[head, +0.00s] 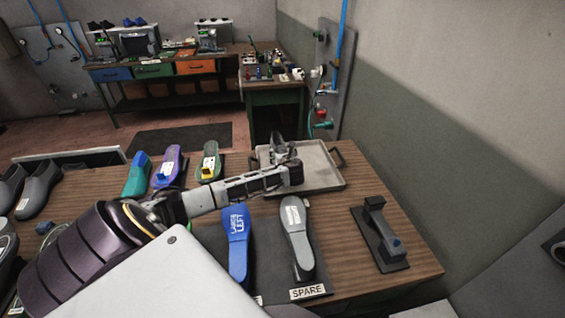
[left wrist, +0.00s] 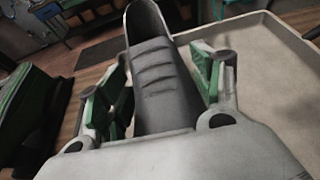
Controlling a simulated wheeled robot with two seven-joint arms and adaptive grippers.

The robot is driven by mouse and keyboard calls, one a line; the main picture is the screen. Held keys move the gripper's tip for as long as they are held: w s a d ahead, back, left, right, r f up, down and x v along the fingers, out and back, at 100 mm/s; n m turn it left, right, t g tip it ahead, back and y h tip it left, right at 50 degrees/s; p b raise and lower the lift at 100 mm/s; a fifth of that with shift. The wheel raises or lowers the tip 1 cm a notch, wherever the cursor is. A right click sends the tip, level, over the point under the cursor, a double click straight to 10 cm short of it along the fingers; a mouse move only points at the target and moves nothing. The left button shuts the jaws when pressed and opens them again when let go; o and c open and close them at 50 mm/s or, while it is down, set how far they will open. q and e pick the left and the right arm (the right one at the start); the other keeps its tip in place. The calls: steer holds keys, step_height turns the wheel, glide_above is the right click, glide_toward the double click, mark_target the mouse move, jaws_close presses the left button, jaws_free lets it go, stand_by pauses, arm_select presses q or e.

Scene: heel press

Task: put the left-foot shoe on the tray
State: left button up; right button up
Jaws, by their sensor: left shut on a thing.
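A dark grey shoe (head: 277,140) is over the grey metal tray (head: 325,181) at the back right of the table in the head view. My left gripper (head: 283,154) is shut on this shoe. In the left wrist view the shoe (left wrist: 160,75) stands out between the green pads of my left gripper (left wrist: 158,88), with the tray (left wrist: 280,75) to its right. My gripper and arm hide part of the shoe in the head view, and I cannot tell whether its sole touches the tray. My right gripper is not in view.
Grey shoes (head: 38,190) stand at the left. Several coloured lasts, such as a purple one (head: 167,168), are left of the tray. A blue last (head: 238,243) and a grey last (head: 297,238) lie on a dark mat. A press-like stand (head: 381,238) is at the right.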

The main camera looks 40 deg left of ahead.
arm_select(q)
steer(key=shift+f, duration=1.85)
steer(key=o, duration=1.3)
steer(key=shift+d, duration=0.15)
steer(key=shift+v, duration=3.7)
